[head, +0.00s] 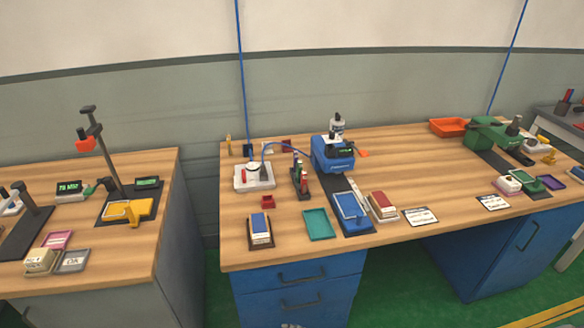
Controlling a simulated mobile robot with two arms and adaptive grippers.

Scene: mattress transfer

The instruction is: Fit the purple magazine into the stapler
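Neither of my grippers is in view. I cannot tell for sure which thing is the stapler or the magazine. A blue bench machine (333,154) stands at the back middle of the long wooden workbench, and a green machine (492,133) stands towards its right end. A small dark purple piece (551,183) lies near the right end, beside a green tray (522,177). A flat magenta-purple piece (57,240) lies on the left table. These things are small and their details are unclear.
The left table (135,260) carries a dark stand (109,160). A gap separates the two. Blue cables hang from above.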

